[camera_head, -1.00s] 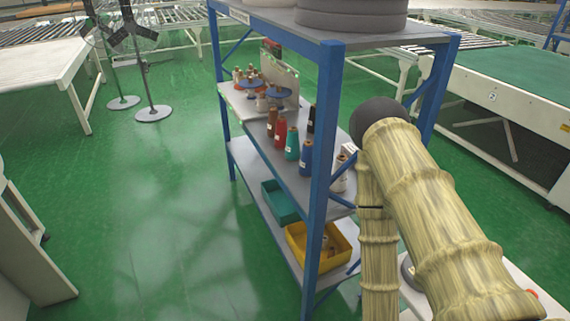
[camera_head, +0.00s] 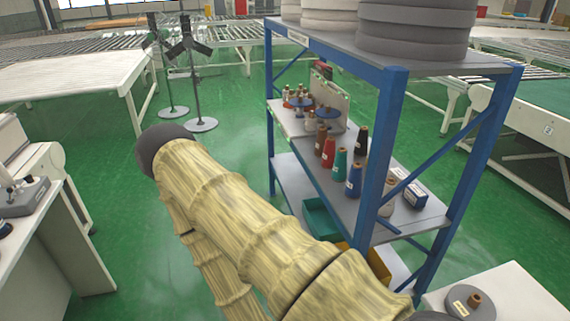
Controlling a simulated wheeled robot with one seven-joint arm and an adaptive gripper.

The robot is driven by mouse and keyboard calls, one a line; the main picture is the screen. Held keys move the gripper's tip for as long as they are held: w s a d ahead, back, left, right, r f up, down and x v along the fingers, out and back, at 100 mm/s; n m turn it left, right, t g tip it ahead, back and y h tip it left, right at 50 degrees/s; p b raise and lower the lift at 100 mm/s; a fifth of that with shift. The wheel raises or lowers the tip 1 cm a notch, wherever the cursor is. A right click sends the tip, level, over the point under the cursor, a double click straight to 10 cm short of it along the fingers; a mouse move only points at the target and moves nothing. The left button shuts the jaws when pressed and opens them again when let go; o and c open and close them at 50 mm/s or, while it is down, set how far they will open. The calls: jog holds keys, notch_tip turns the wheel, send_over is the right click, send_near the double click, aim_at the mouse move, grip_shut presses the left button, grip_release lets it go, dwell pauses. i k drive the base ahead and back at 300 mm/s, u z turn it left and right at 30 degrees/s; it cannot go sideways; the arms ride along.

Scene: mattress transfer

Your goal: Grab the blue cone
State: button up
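The blue cone (camera_head: 354,178) stands upright on the middle shelf (camera_head: 405,222) of a blue-framed rack, toward the near end of a row of thread cones. A teal cone (camera_head: 340,164) stands just left of it and a black cone (camera_head: 361,140) behind it. The rack's near blue post (camera_head: 385,140) is to its right. My arm, in a yellowish sleeve, crosses the lower middle of the picture, left of and in front of the rack. My gripper is not in view, so its state is hidden.
A teal bin (camera_head: 322,218) and a partly hidden yellow bin (camera_head: 378,265) sit on the bottom shelf. A white table (camera_head: 500,300) with a grey spool is at lower right. Green floor is open left of the rack.

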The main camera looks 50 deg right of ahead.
aim_at(353, 190)
jog(key=u, duration=0.9)
jog(key=k, duration=0.95)
jog(key=z, duration=1.9)
